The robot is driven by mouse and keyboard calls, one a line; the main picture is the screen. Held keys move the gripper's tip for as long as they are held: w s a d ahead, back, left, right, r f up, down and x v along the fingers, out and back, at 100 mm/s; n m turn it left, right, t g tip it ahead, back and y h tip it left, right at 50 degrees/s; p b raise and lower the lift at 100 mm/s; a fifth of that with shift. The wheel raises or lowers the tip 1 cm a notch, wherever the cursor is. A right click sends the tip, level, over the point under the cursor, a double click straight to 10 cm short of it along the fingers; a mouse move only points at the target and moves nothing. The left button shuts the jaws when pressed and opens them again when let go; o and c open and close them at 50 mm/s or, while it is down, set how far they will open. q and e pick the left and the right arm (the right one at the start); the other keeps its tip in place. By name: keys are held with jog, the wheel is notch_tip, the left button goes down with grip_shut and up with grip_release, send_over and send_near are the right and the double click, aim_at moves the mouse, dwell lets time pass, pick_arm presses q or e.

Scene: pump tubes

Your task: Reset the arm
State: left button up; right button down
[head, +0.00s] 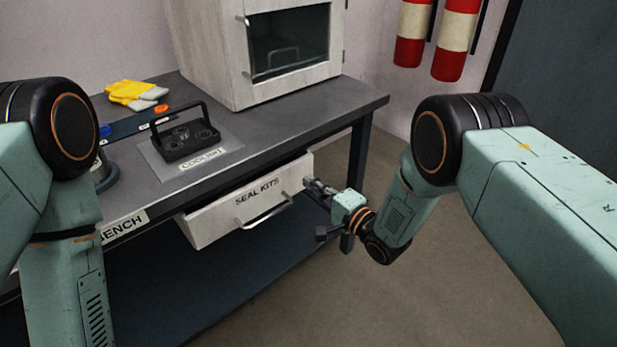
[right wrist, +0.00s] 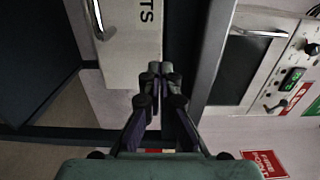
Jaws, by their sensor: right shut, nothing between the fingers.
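My right gripper (head: 315,187) is beside the right end of the drawer (head: 217,218) labelled SEAL KITS, below the bench top. In the right wrist view the right gripper (right wrist: 160,72) has its fingertips together with nothing between them, in front of the drawer front (right wrist: 128,60). I cannot tell whether it touches the drawer. The drawer stands out from under the bench, with its handle (head: 264,211) free of the gripper. My left arm comes in from the left in the head view, but its gripper is out of the picture.
The bench (head: 345,98) carries a black caddy (head: 186,135) on a grey COOLANT mat, yellow gloves (head: 137,93), and a white cabinet (head: 213,55). Red and white cylinders (head: 411,35) hang on the back wall. The floor (head: 450,285) right of the bench is clear.

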jog(key=p+v, duration=0.2)
jog(key=v, duration=0.6)
jog(key=s+d+f+n+g+h, duration=0.3)
jog(key=s+f+n+h, duration=0.1)
jog(key=s+f, duration=0.3)
jog(key=s+d+f+n+g+h, duration=0.3)
jog(key=s+f, duration=0.3)
pick_arm(q)
notch_tip(320, 180, up, 4)
jog(key=shift+r+p, duration=0.25)
jog(key=shift+p, duration=0.7)
pick_arm(e)
jog(key=s+d+r+n+g+h, duration=0.1)
jog(key=s+g, duration=0.3)
jog(key=s, duration=0.9)
jog(key=s+d+r+n+g+h, duration=0.2)
jog(key=s+d+g, duration=0.2)
jog(key=s, duration=0.8)
jog(key=shift+s+d+r+g+h, duration=0.2)
jog(key=shift+s+r+g+h, duration=0.1)
jog(key=shift+s, duration=0.1)
pick_arm(q)
jog(key=shift+a, duration=0.1)
jog(key=c, duration=0.3)
pick_arm(e)
jog(key=shift+f, duration=0.1)
